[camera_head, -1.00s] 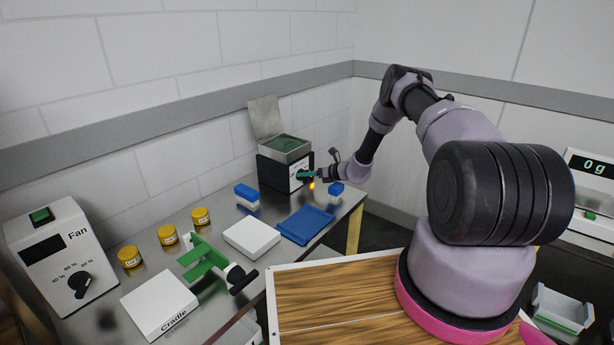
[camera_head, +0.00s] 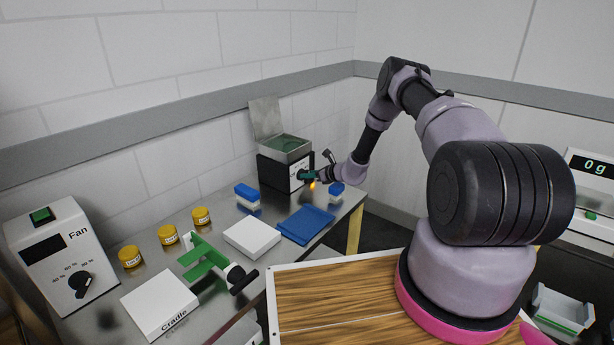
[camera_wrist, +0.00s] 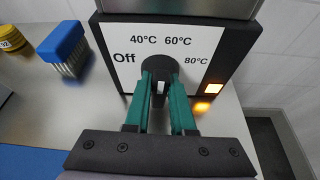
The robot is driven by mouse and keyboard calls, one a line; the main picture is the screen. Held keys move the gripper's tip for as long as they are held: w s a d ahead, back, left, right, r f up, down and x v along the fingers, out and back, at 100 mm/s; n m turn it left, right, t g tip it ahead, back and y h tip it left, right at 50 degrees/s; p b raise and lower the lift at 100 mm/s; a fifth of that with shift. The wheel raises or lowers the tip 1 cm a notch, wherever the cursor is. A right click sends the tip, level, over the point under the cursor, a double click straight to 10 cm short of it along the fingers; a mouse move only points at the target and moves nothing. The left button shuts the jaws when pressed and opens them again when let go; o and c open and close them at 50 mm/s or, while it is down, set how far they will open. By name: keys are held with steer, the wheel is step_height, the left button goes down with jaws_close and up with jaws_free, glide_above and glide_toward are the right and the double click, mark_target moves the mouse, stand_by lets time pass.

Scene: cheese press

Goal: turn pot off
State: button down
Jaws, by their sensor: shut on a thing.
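The pot (camera_head: 284,150) stands at the far end of the steel table with its lid up. Its black and white front panel (camera_wrist: 122,77) carries the marks Off, 40°C, 60°C and 80°C. An orange light (camera_wrist: 213,88) glows at the panel's lower right. The round black knob (camera_wrist: 160,66) is in the panel's middle. My gripper (camera_wrist: 163,84) has its green fingers shut on the knob; it also shows at the pot's front in the head view (camera_head: 309,175). The fingers partly hide the knob, and I cannot tell which mark it points to.
A blue-topped brush (camera_wrist: 64,50) stands left of the pot, and another blue block (camera_head: 336,188) stands to the right near my gripper. A blue cloth or tray (camera_head: 305,225), a white box (camera_head: 251,237) and yellow jars (camera_head: 201,217) lie nearer on the table.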

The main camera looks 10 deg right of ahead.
steer(key=shift+s+a+n+t+h, duration=0.1)
steer(key=shift+n+t+h, duration=0.25)
steer(key=shift+n, duration=0.25)
steer(key=shift+s+a+n+t+h, duration=0.1)
steer(key=shift+n+t+h, duration=0.25)
steer(key=shift+n, duration=0.25)
steer(key=n+t+h, duration=0.1)
steer(key=n, duration=0.1)
steer(key=shift+s+a+f+n, duration=0.1)
steer(key=shift+n, duration=0.2)
steer(key=shift+f+n+t+h, duration=0.15)
steer(key=shift+n+t+h, duration=0.25)
steer(key=shift+n+t, duration=0.65)
steer(key=shift+s+a+f+n+t, duration=0.1)
steer(key=shift+n+t, duration=0.45)
steer(key=shift+n, duration=0.8)
steer(key=c, duration=0.8)
jaws_free()
steer(key=shift+o, duration=0.2)
steer(key=v, duration=1)
steer(key=shift+s, duration=0.4)
